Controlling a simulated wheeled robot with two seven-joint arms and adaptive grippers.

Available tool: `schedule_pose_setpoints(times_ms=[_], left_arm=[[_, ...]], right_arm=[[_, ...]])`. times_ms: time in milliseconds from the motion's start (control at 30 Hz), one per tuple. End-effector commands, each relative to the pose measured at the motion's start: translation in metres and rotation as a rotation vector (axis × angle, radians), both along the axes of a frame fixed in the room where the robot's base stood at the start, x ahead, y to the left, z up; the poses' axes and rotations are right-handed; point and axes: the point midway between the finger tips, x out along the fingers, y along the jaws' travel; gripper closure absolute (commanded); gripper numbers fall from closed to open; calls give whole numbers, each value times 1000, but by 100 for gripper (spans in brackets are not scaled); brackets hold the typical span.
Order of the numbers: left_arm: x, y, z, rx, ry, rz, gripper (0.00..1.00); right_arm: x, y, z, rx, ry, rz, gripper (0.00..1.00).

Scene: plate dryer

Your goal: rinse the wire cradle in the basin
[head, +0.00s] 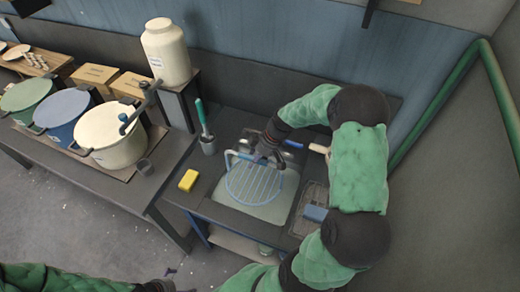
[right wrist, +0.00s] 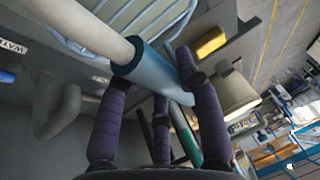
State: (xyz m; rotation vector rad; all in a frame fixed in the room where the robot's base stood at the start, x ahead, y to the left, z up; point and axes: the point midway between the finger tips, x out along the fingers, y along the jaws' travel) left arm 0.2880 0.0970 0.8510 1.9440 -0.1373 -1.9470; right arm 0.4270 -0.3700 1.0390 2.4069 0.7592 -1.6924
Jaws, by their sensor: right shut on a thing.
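The wire cradle (head: 243,182), a rounded rack of pale blue wires, is over the basin (head: 274,212) in the head view. Its wires also show at the top of the right wrist view (right wrist: 150,22). My right gripper (head: 262,156) comes down over its upper edge. In the right wrist view its dark fingers (right wrist: 160,95) close around a blue-and-white bar, which appears to belong to the cradle. I cannot tell whether the cradle touches the water. Of my left arm, a dark part shows at the bottom left; its fingers are not clear.
A yellow sponge (head: 188,180) and a cup with a green-handled brush (head: 207,143) stand left of the basin. A blue block (head: 315,213) lies on its right. Three tubs, including a cream one (head: 108,138), and a white tank (head: 166,52) stand on the left.

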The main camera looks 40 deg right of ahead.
Motion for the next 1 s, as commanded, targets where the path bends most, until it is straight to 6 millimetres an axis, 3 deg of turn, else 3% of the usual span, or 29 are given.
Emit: schedule_pose_setpoints(times_ms=[367,833,1000], left_arm=[[0,0,-7,0,0,1,2],[0,0,-26,0,0,1,2],[0,0,-43,0,0,1,2]], right_arm=[[0,0,-13,-1,0,-1,98],[0,0,-52,-1,0,-1,98],[0,0,-68,-2,-1,-1,98]])
